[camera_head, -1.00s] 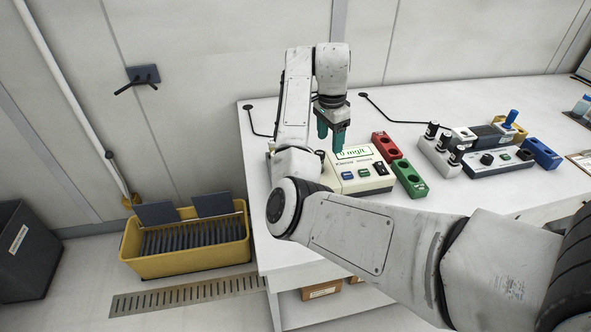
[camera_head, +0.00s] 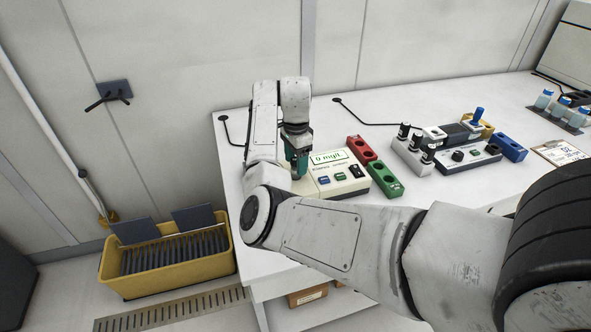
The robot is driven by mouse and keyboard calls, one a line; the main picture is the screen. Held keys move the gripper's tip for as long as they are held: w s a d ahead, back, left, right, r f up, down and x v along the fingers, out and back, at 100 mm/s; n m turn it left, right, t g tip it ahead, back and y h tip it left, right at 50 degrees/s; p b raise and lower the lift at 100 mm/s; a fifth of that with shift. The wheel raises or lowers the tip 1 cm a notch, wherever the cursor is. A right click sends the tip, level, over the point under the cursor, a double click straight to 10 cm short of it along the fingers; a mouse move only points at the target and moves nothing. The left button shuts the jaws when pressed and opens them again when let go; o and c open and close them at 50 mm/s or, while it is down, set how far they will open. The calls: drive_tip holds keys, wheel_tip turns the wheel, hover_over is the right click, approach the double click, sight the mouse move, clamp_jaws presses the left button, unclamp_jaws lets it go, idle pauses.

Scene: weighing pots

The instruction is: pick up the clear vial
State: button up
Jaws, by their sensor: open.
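My gripper (camera_head: 298,168) has teal fingers and points down at the left end of the cream meter (camera_head: 340,187), whose display reads 0 mg/L. The fingers are open but seen nearly edge-on, so the gap between them hardly shows. I cannot make out a clear vial at the fingers; my fingers and arm cover that end of the meter.
A red block (camera_head: 361,149) and a green block (camera_head: 386,180) with holes stand just right of the meter. Farther right are a dark grey instrument (camera_head: 468,159), a blue block (camera_head: 514,148) and blue-capped bottles (camera_head: 544,99). A yellow bin (camera_head: 170,277) stands on the floor left of the table.

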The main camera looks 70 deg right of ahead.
drive_tip(key=shift+f, duration=1)
clamp_jaws()
